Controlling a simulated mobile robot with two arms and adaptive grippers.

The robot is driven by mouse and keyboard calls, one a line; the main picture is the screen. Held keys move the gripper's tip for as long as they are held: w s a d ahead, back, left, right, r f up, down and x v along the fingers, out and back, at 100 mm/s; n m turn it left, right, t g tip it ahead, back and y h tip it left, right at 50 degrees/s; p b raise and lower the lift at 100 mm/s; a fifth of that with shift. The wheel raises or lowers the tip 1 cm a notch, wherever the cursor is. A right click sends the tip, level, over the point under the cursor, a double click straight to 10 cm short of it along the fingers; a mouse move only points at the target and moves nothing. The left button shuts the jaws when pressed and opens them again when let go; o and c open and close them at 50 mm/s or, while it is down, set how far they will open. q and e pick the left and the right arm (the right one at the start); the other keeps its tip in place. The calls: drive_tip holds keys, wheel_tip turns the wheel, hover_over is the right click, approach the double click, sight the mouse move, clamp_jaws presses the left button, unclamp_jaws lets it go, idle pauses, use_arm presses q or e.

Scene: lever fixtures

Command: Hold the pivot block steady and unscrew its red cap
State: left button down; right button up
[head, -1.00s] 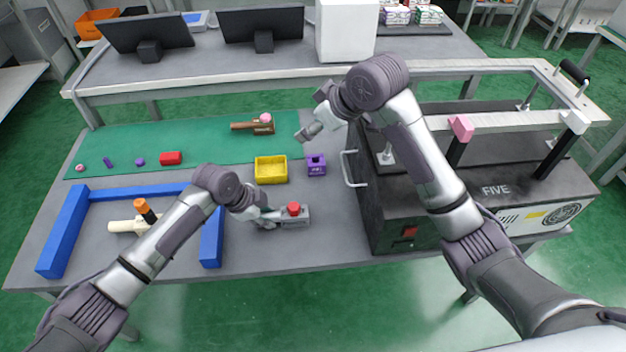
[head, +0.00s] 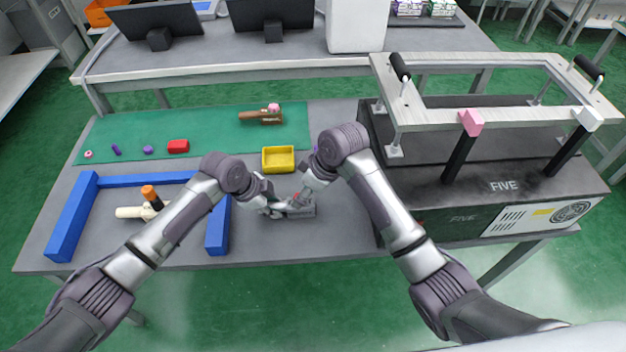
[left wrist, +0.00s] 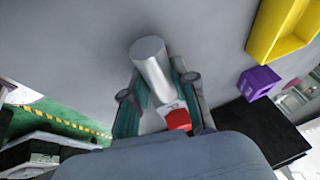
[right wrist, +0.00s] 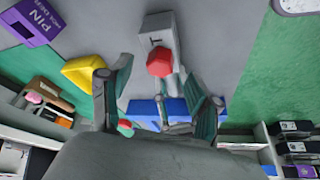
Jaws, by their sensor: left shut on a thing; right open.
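The pivot block (head: 305,212) is a small grey block lying on the grey table, front of the yellow bin. Its red cap (right wrist: 160,62) shows clearly in the right wrist view and also in the left wrist view (left wrist: 178,120). My left gripper (head: 272,211) is shut on the block from its left. In the left wrist view a silver cylindrical part (left wrist: 152,70) stands between the fingers. My right gripper (head: 297,200) is open, tilted down over the block. Its fingertips (right wrist: 157,72) lie either side of the cap; contact cannot be told. In the head view it mostly hides the cap.
The yellow bin (head: 278,159) is just behind the block, with a purple box (right wrist: 32,22) beside it. A blue frame (head: 72,215) lies left, with a cream part with an orange top (head: 149,197). A black machine (head: 480,205) stands right. Bare table lies in front.

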drive_tip(key=shift+x, duration=1.3)
drive_tip(key=shift+c, duration=0.3)
drive_tip(key=c, duration=1.1)
drive_tip(key=n+g, duration=0.1)
drive_tip(key=n, duration=0.3)
drive_tip(key=shift+w+d+g, duration=0.15)
drive_tip(key=shift+w+g, duration=0.05)
drive_tip(key=shift+g, duration=0.2)
drive_tip(key=n+g, duration=0.1)
drive_tip(key=n, duration=0.1)
drive_tip(key=n+g, duration=0.1)
drive_tip(key=n, duration=0.2)
drive_tip(key=shift+w+r+n, duration=0.1)
drive_tip(key=shift+w+n, duration=0.05)
drive_tip(key=shift+n, duration=0.15)
drive_tip(key=n, duration=0.2)
drive_tip(key=n+g, duration=0.1)
drive_tip(key=n, duration=0.2)
drive_tip(key=shift+w+a+g+h, duration=0.1)
drive_tip(key=shift+a+g+h, duration=0.1)
drive_tip(key=shift+g+h, duration=0.15)
drive_tip(key=n+h, duration=0.1)
drive_tip(key=n, duration=0.2)
drive_tip(key=shift+n+g, duration=0.35)
drive_tip(key=shift+n, duration=0.05)
drive_tip(key=o, duration=1.2)
